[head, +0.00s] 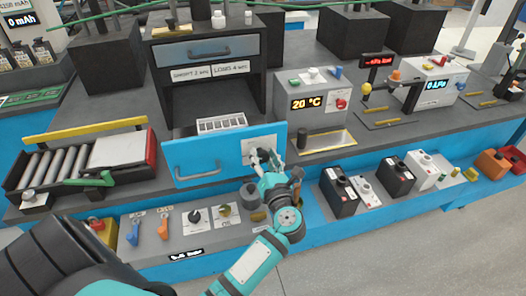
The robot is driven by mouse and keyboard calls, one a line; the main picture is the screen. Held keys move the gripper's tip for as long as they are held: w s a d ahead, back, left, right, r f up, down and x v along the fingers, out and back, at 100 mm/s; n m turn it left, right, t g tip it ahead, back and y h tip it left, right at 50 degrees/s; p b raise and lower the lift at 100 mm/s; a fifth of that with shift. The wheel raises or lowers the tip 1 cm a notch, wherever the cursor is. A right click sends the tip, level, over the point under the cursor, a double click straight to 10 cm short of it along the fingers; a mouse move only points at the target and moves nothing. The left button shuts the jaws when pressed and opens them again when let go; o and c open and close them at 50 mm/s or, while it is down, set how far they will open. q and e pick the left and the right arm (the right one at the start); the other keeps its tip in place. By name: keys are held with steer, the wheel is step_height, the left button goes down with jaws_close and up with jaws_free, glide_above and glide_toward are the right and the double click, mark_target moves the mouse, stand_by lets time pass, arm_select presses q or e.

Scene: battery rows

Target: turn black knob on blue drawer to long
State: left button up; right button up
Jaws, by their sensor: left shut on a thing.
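The blue drawer (228,163) is at the middle of the head view, in front of the dark cabinet, with a bar handle (197,172) on its left part. A pale plate (247,146) is on the right part of its front. My left gripper (262,157) is at this plate, its fingers shut on the black knob. The fingers mostly hide the knob, so I cannot tell where it points. A label reading "SHORT 2 sec" and "LONG 4 sec" (209,73) is on the cabinet above. My right gripper is not in view.
A 20 °C display box (311,104) stands right of the drawer. A roller tray (80,165) lies to the left. Below is a grey panel (160,245) with knobs and levers. Several black and white boxes stand at right, near black box (338,195).

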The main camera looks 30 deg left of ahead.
arm_select(q)
steer(key=m+p, duration=0.2)
steer(key=m, duration=0.1)
steer(key=shift+r+m+p, duration=0.15)
steer(key=shift+m+p, duration=1)
steer(key=shift+m, duration=0.25)
steer(key=shift+w+f, duration=0.1)
steer(key=shift+f, duration=0.1)
steer(key=o, duration=1.2)
